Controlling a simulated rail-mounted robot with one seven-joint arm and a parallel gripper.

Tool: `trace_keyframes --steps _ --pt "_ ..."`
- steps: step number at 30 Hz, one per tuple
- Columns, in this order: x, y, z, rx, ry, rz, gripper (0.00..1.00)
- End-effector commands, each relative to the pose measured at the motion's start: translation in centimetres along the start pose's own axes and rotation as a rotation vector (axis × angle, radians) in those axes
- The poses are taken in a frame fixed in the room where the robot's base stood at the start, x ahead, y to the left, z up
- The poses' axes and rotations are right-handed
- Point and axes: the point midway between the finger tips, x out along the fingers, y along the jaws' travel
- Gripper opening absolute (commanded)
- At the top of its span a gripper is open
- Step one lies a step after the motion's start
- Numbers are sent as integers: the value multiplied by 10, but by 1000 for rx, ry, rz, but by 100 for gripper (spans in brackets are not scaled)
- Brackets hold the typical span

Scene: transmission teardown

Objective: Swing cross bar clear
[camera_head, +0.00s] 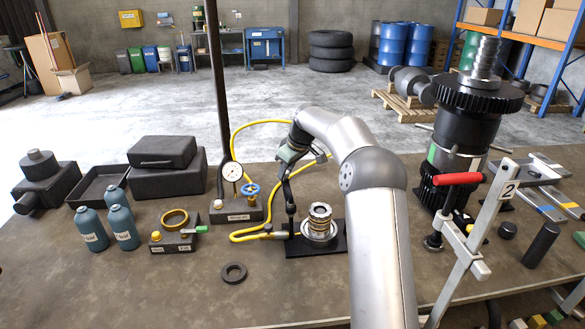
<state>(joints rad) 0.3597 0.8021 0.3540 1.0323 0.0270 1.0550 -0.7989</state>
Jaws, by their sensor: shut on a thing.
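My gripper (285,176) hangs from the end of my arm near the middle of the picture. The bar stands roughly upright at the left end of a black base plate (335,243), to the left of a metal stack of rings (320,217) in a silver seat. The top of the stack looks uncovered. The grip itself is small and dark, so the exact contact is hard to see.
A gauge stand with a blue valve (250,190) and a yellow hose (262,236) lie close on the left. A black ring (233,272) lies in front. A large geared shaft assembly (464,135) and a red-handled clamp (459,179) stand right.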

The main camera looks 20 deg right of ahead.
Motion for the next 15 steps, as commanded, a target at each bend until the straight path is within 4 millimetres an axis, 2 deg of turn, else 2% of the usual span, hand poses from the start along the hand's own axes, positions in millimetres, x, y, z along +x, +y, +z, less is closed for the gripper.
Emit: trace_keyframes --steps 10,11,12,15 --pt "2 -1 1 -3 -4 -4 0" --pt "2 -1 1 -3 -4 -4 29" --pt "2 -1 1 -2 -4 -3 35" --pt "1 -1 1 -2 -3 -3 35"
